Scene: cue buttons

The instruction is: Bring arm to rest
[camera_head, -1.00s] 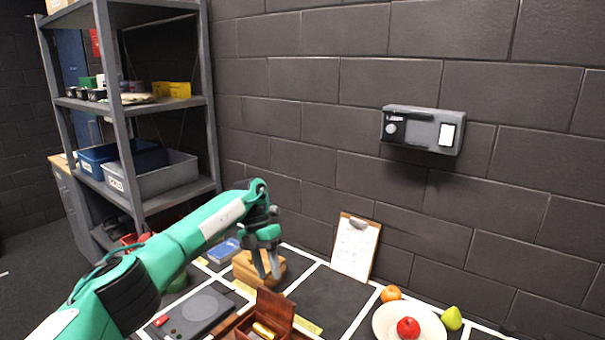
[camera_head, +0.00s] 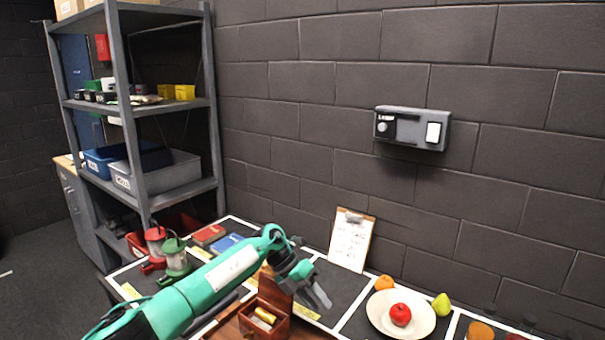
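My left arm (camera_head: 200,288) comes in from the lower left and reaches over the table. Its gripper (camera_head: 321,300) is above the table, beside an open wooden box (camera_head: 279,326), pointing down and to the right. Its two fingers look slightly apart with nothing between them. A yellow cylinder (camera_head: 264,316) lies in the open box. My arm partly hides a lighter wooden block behind it. My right gripper is not in view.
A white plate (camera_head: 378,314) with a red apple (camera_head: 400,314) is right of the gripper, near an orange (camera_head: 384,282) and a pear (camera_head: 441,304). A clipboard (camera_head: 351,240) leans on the wall. Red (camera_head: 155,246) and green (camera_head: 174,260) lanterns stand left. A grey device (camera_head: 412,128) hangs on the wall.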

